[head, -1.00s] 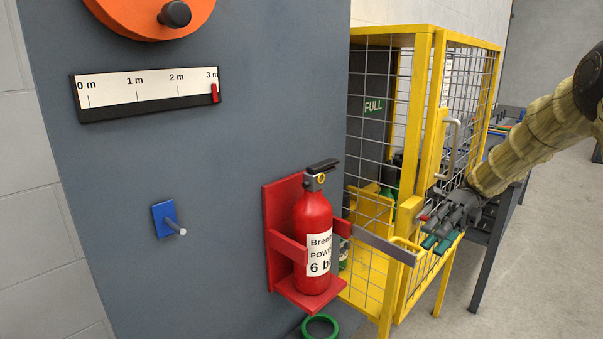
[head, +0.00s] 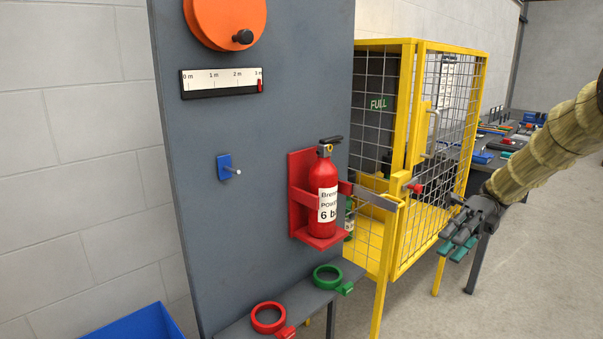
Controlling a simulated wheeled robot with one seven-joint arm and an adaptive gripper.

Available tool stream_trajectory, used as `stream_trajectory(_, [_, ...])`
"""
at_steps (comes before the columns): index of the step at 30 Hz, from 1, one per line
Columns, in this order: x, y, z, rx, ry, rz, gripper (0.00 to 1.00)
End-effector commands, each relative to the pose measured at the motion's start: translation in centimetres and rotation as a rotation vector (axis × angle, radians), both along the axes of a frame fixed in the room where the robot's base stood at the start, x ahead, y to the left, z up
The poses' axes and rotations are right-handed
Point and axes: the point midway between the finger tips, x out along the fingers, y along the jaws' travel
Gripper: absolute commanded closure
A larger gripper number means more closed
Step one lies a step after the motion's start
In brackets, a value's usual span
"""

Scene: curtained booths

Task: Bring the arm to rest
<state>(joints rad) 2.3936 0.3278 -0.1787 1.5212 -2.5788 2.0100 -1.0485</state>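My arm, in a tan ribbed sleeve, comes in from the right edge of the head view. My gripper (head: 455,228) hangs at its end, in front of the yellow cage's right side and apart from it. Its dark fingers with teal pads are spread, and nothing shows between them.
The yellow mesh cage (head: 408,130) with a "FULL" sign stands left of my gripper. A red extinguisher (head: 322,205) sits in a red bracket on the grey panel (head: 215,130). A red ring (head: 268,318) and green ring (head: 327,277) lie below. Open floor is at right.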

Motion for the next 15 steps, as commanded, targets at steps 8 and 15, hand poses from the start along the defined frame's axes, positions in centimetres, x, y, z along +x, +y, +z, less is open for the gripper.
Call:
stream_trajectory(8, [0.6,2.3,-1.8,0.022,0.04,-0.08,0.68])
stream_trajectory(15, [1.6,5.7,-4.2,0.045,0.108,-0.2,0.68])
